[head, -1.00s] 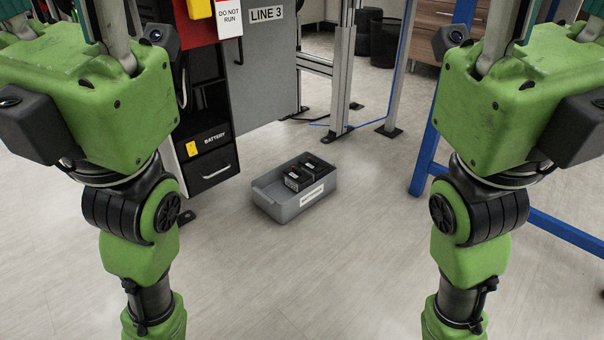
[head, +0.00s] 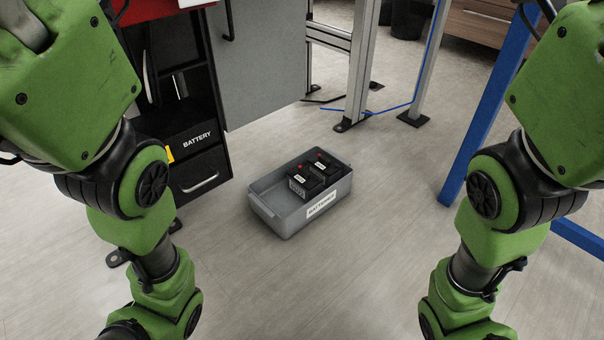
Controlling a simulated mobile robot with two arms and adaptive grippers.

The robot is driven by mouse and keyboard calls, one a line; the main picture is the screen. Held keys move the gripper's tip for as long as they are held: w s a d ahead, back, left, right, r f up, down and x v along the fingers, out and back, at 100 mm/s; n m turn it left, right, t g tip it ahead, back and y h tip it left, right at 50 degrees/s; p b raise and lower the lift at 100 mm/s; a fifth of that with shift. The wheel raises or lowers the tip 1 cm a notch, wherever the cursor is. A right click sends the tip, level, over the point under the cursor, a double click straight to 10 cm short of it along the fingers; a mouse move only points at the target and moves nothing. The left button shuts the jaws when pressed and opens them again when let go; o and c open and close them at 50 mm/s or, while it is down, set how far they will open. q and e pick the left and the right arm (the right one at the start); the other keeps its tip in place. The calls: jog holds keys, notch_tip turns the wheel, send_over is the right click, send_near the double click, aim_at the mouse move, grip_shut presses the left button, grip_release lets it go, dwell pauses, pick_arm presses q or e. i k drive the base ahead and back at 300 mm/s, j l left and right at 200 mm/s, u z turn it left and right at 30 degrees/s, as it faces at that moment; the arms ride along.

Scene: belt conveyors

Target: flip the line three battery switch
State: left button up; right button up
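The line three cabinet stands at the left in the head view. Its black battery drawer (head: 200,172), with a silver handle, is low on the front and looks shut. A yellow patch beside the drawer label is mostly hidden behind my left arm; I cannot tell whether it is the switch. The cabinet's grey panel (head: 266,60) is right of the drawer. A grey bin (head: 283,217) labelled for batteries sits on the floor with two black batteries (head: 318,172) inside. Both my arms hang down at the sides. Neither gripper is in the picture.
Metal frame posts (head: 358,65) with floor feet and a blue cable (head: 420,70) stand behind the bin. A blue frame leg (head: 487,115) is at the right. The floor in front of the bin is clear between my arms.

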aim_at(171, 160)
jog(key=u, duration=0.85)
